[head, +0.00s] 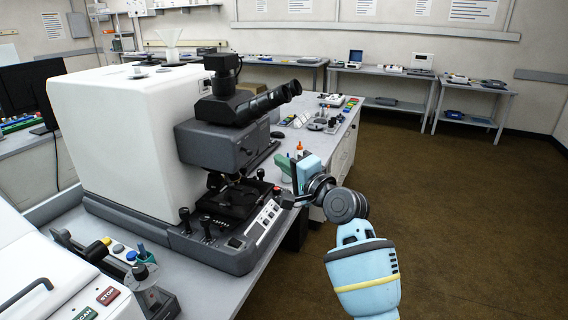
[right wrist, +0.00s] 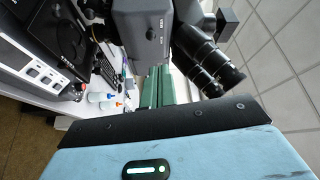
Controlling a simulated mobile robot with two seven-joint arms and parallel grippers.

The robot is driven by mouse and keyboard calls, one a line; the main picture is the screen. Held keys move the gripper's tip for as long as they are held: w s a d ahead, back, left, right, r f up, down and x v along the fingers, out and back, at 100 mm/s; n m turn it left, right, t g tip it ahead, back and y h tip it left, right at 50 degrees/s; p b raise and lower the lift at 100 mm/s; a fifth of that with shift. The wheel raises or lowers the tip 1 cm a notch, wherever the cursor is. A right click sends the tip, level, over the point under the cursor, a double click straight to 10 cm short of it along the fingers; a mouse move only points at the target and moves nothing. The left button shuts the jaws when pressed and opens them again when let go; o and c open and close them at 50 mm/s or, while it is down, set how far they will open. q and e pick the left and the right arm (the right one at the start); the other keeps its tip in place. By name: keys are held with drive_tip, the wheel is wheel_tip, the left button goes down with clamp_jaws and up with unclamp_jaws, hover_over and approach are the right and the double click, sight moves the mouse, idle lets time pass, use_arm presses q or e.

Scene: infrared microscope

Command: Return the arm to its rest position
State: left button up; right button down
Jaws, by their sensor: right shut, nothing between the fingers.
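My right arm (head: 362,275) reaches up from the lower right in the head view, light blue with a yellow band. It is bent at a dark wrist joint. My right gripper (head: 282,162) is just right of the microscope, by the bench edge. Its green fingers are shut and empty; they also show in the right wrist view (right wrist: 156,88). The infrared microscope (head: 150,140) is a large white housing with a grey head and black eyepieces (head: 268,103). In the right wrist view the eyepieces (right wrist: 205,65) appear close beyond the hand. My left gripper is not in view.
The microscope's control panel (head: 262,222) lies along its front base. Small bottles (right wrist: 108,103) stand on the bench near the hand in the wrist view. A device with knobs (head: 120,262) sits at the lower left. The brown floor (head: 470,220) on the right is clear.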

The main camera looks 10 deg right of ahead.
drive_tip(key=s+d+f+n+g+h, duration=0.15)
drive_tip(key=s+f, duration=0.35)
drive_tip(key=f, duration=0.5)
drive_tip(key=s+d+f+n+g+h, duration=0.1)
drive_tip(key=s+d+f, duration=0.1)
drive_tip(key=s+f, duration=0.5)
drive_tip(key=s+d+f+n+g+h, duration=0.15)
drive_tip(key=s+f, duration=0.25)
drive_tip(key=f, duration=0.8)
drive_tip(key=s+f+n+g, duration=0.1)
drive_tip(key=s+f+n, duration=0.2)
drive_tip(key=s, duration=0.7)
drive_tip(key=s+d+f+n+g+h, duration=0.1)
drive_tip(key=s+f+n, duration=0.1)
drive_tip(key=s+f, duration=0.5)
drive_tip(key=s+f+n+g+h, duration=0.1)
drive_tip(key=s+f+n+g, duration=0.1)
drive_tip(key=s, duration=1.3)
wheel_tip(320, 180, down, 3)
drive_tip(key=shift+s+d+r+n, duration=0.1)
drive_tip(key=shift+s+d+n, duration=0.15)
drive_tip(key=shift+n, duration=0.55)
